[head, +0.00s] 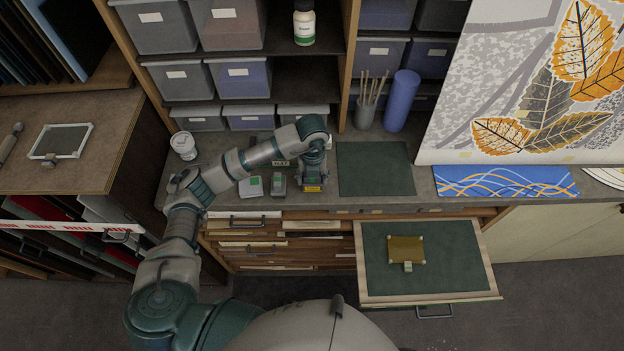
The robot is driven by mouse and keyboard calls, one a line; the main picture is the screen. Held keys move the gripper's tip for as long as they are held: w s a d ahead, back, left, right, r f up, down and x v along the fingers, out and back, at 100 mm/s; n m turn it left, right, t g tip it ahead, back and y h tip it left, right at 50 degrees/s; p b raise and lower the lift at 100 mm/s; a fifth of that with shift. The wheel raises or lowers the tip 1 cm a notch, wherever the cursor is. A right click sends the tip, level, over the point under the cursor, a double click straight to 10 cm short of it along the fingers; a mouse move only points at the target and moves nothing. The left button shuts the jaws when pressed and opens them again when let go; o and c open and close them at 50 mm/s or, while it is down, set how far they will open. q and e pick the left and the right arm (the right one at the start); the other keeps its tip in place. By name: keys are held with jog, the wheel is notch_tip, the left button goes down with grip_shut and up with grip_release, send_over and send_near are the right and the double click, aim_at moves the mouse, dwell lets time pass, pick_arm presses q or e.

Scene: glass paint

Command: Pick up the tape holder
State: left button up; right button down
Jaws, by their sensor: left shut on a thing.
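The tape holder (312,188) is a small dark item with a yellow-orange front, standing near the front edge of the workbench. My left gripper (313,172) reaches down from above and is shut on it. The gripper hides most of the holder's top, and I cannot tell whether it is clear of the bench. My right gripper is not in view.
Small grey-green items (278,183) and a pale box (250,187) sit left of the holder. A dark green mat (375,168) lies to its right. A white cup (184,146) stands farther left. An open drawer (480,296) juts out in front, carrying a yellow plate (406,248).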

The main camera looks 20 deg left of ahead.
pick_arm(q)
notch_tip(320, 180, up, 2)
jog(key=shift+r+b, duration=0.1)
jog(key=shift+b, duration=0.25)
jog(key=s+d+r+b, duration=0.1)
jog(key=s+d, duration=0.1)
jog(key=s, duration=0.5)
jog(key=s+d+b, duration=0.1)
jog(key=s+d, duration=0.2)
jog(key=s, duration=0.5)
jog(key=shift+d+r, duration=0.2)
jog(key=shift+r, duration=0.2)
jog(key=o, duration=0.4)
jog(key=shift+c, duration=1)
